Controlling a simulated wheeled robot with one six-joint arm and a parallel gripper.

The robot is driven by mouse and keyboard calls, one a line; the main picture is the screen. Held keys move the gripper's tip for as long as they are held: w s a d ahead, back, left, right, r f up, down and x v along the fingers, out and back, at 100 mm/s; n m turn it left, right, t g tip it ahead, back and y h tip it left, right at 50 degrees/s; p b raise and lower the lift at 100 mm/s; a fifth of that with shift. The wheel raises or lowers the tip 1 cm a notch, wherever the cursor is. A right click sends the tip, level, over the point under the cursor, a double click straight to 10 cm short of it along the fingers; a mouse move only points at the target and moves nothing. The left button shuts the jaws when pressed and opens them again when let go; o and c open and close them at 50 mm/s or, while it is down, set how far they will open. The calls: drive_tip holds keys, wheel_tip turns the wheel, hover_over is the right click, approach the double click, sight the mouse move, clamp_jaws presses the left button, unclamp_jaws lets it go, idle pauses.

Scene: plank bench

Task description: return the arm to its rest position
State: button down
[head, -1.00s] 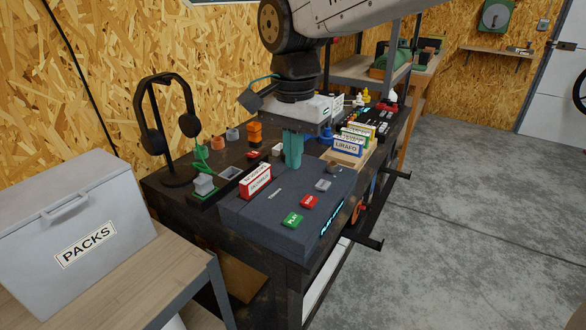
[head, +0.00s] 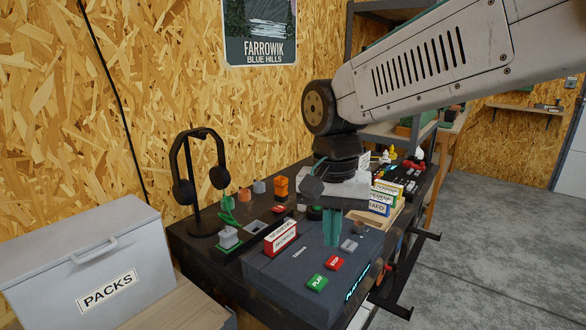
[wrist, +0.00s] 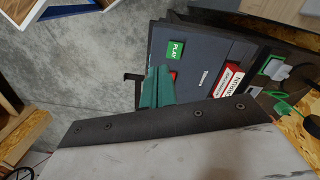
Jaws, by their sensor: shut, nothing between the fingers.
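My gripper (head: 332,232) hangs from my arm above the dark console on the bench, its green fingers together with nothing between them. In the wrist view the fingers (wrist: 157,88) are side by side, in front of the console (wrist: 205,60). The console also shows in the head view (head: 290,272), with a green PLAY button (head: 317,283), a red button (head: 334,263) and a grey button (head: 349,245). I cannot tell the exact gap between the fingertips and the console top. My arm reaches in from the upper right.
A red-and-white labelled box (head: 281,238) stands on the console's back left. Headphones on a stand (head: 203,190) are at the bench's left. A grey PACKS box (head: 90,265) stands on a side table. Labelled cassette-like boxes (head: 381,201) are to the right. The concrete floor (head: 485,220) is open.

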drive_tip(key=s+d+f+n+t, duration=0.1)
drive_tip(key=s+d+f+n, duration=0.1)
drive_tip(key=s+d, duration=1.5)
drive_tip(key=shift+s+d+n+t, duration=0.4)
drive_tip(key=shift+d+n, duration=0.3)
drive_tip(key=shift+d, duration=0.3)
